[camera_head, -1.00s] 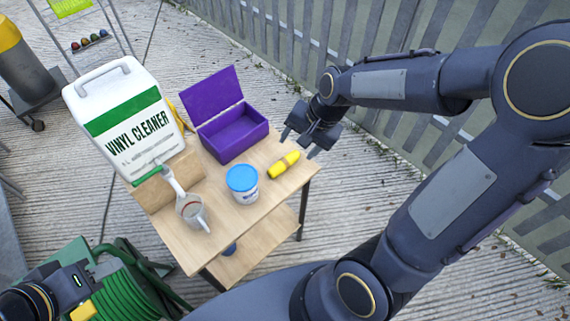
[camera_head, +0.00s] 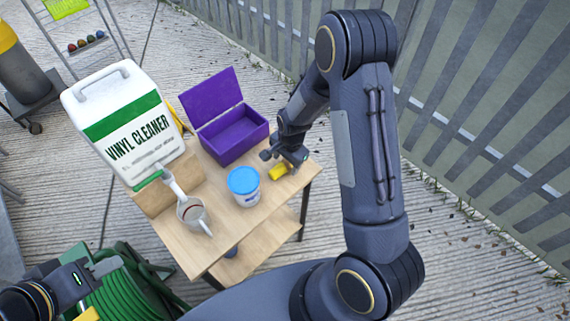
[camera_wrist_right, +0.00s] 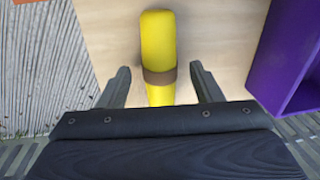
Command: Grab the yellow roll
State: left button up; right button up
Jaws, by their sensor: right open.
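The yellow roll (camera_head: 278,172) lies on the small wooden table (camera_head: 232,222), near its right edge. In the right wrist view the yellow roll (camera_wrist_right: 158,45) has a brown band and lies lengthwise between my two fingers. My right gripper (camera_head: 281,161) is over the roll and hides part of it in the head view. In the wrist view the right gripper (camera_wrist_right: 160,85) is open, with a finger on each side of the roll and a gap on both sides. My left gripper (camera_head: 98,275) is at the lower left, away from the table, with its fingers partly in view.
A tub with a blue lid (camera_head: 243,186) is left of the roll. A green hose reel (camera_head: 125,290) stands at lower left.

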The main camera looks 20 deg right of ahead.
jog(key=shift+w+f, duration=0.1)
jog(key=shift+f, duration=0.45)
jog(key=c, duration=1.1)
jog(key=shift+r, duration=0.1)
